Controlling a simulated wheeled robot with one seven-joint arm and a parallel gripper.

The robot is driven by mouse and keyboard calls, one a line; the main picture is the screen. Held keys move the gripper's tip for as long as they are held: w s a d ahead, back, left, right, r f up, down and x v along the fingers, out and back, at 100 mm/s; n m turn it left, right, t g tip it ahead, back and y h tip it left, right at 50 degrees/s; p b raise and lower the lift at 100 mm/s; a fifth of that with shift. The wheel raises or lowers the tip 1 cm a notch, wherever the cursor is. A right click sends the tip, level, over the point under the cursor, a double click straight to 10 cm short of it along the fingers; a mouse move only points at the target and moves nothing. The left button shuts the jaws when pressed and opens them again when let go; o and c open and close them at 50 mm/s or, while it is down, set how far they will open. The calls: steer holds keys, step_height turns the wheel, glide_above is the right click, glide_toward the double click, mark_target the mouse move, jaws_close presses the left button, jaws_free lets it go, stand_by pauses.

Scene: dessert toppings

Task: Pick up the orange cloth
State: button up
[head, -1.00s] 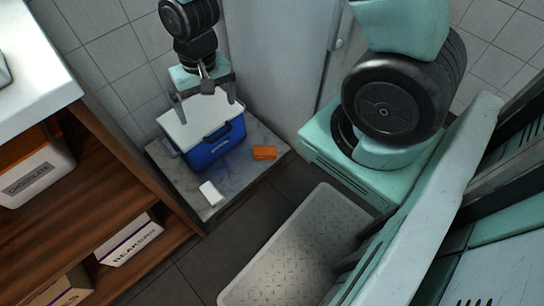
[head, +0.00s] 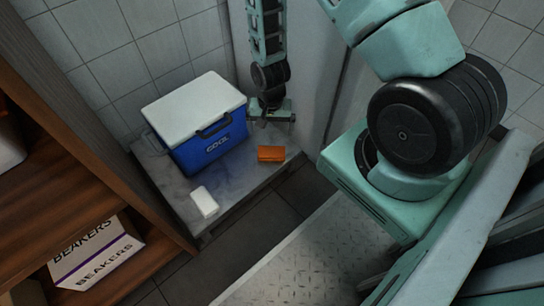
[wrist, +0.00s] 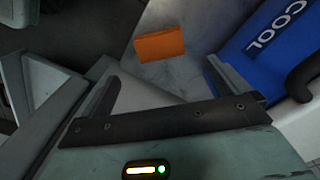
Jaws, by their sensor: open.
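The orange cloth (head: 271,154) looks like a small folded block. It lies on the grey marble slab (head: 236,195), just right of the blue cooler. In the wrist view the orange cloth (wrist: 160,45) lies beyond my fingertips, between them and apart from both. My gripper (head: 271,122) is just above and behind the cloth in the head view. In the wrist view my gripper (wrist: 172,85) is open with nothing between its fingers.
The blue cooler (head: 213,149) with a white lid stands beside the cloth, close to one finger in the wrist view (wrist: 262,45). A white block (head: 204,202) lies at the slab's front. Wooden shelves (head: 100,150) with a beakers box (head: 97,262) stand at left.

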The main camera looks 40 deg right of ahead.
steer(key=b, duration=0.3)
glide_above(271, 151)
steer(key=f, duration=0.6)
steer(key=shift+s+a+f, duration=0.15)
steer(key=shift+a+f, duration=0.05)
steer(key=shift+f, duration=0.05)
steer(key=f+b, duration=0.2)
steer(key=f, duration=0.1)
steer(key=f+b, duration=0.2)
steer(key=shift+d+f, duration=0.2)
steer(key=shift+d, duration=0.1)
steer(key=shift+r, duration=0.1)
steer(key=c, duration=0.9)
steer(key=shift+r, duration=0.15)
step_height(271, 151, up, 10)
steer(key=p, duration=0.6)
